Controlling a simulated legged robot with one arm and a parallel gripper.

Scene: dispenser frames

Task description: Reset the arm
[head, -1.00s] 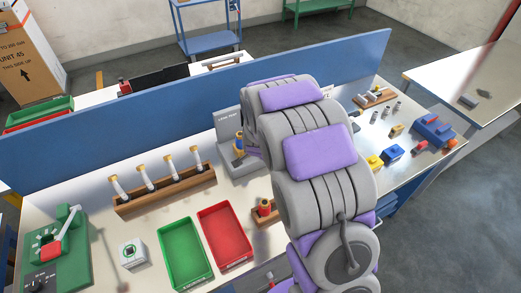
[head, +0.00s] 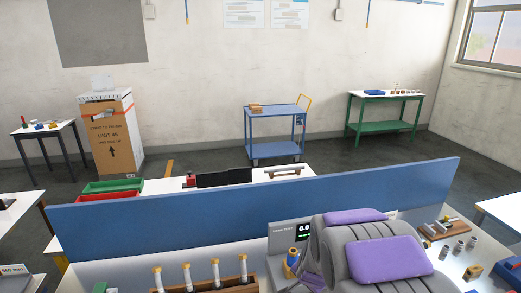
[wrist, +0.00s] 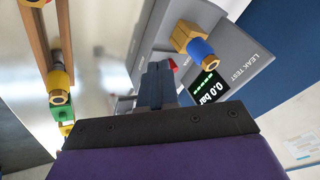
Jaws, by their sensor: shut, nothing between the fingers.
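My gripper (wrist: 157,84) shows in the wrist view with its two dark fingers together and nothing between them. It points at the grey leak test unit (wrist: 232,52), whose display reads 0.0 bar. A brass and blue fitting (wrist: 193,42) stands on that unit, ahead and to the right of the fingertips, apart from them. In the head view my grey arm with purple pads covers the lower right middle and hides most of the gripper. The leak test unit (head: 281,236) shows just left of the arm.
A wooden rack (head: 236,288) with several brass-capped tubes stands left of the unit. A blue partition (head: 150,222) runs behind the bench. Small metal parts (head: 459,247) and a wooden holder (head: 447,230) lie right of the arm. A blue cart (head: 275,112) stands beyond on open floor.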

